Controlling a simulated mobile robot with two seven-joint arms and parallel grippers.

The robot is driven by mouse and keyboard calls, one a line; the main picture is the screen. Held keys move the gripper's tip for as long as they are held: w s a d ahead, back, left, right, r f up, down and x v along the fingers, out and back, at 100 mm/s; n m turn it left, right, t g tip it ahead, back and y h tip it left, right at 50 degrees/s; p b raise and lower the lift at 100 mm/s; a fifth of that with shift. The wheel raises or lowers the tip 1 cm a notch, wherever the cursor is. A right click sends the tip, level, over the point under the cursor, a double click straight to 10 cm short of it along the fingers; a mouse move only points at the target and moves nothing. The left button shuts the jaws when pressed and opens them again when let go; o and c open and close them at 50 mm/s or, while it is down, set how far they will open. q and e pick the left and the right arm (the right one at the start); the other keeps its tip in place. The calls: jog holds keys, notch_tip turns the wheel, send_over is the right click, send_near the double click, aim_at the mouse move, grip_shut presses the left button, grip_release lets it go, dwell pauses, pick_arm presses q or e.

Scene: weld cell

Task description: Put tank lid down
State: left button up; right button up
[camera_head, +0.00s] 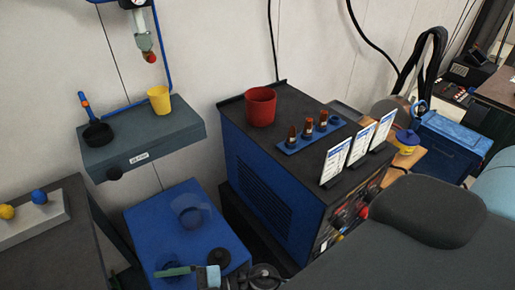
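A blue box-shaped unit (157,225) stands low at the bottom centre-left. On its top are a translucent round piece (187,208), a dark round opening or ring near the front, and a round black cap (218,257). I cannot tell for certain which of these is the tank lid. A green-handled tool with a pale grey-blue block (190,272) lies across the front of the top. Neither of my grippers can be made out in this view.
A blue welding machine (262,190) stands to the right, carrying a red cup (261,107), a blue rack of small bottles (309,138) and upright cards (358,145). A grey wall shelf (140,148) holds a yellow cup (159,99). A grey bench (62,245) is at left.

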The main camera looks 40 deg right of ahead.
jog(key=s+d+f+m+t+h, duration=0.4)
jog(key=d+f+m+t+h, duration=0.3)
jog(key=d+f+m+h, duration=0.55)
jog(key=s+d+f+m+g+h, duration=0.2)
jog(key=s+d+f+g, duration=0.15)
jog(key=s, duration=0.35)
jog(key=s+d+f+m+g+h, duration=0.25)
jog(key=s+d+f, duration=0.25)
jog(key=s, duration=0.3)
pick_arm(q)
jog(key=shift+w+a+r+t+p, duration=0.1)
jog(key=shift+w+r+t+p, duration=0.05)
jog(key=shift+w+r+p, duration=0.55)
jog(key=shift+w+a+r+t+p, duration=0.15)
jog(key=shift+w+r+p, duration=0.35)
jog(key=shift+r, duration=0.35)
pick_arm(e)
jog(key=shift+n+y, duration=0.3)
jog(key=shift+y, duration=0.1)
jog(key=shift+w+d+r, duration=0.2)
jog(key=shift+w+r, duration=0.45)
jog(key=shift+r, duration=0.3)
jog(key=shift+w+d+r, duration=0.15)
jog(key=shift+w+r, duration=0.5)
jog(key=shift+r, duration=0.25)
pick_arm(q)
jog(key=shift+r, duration=0.15)
jog(key=shift+d, duration=0.2)
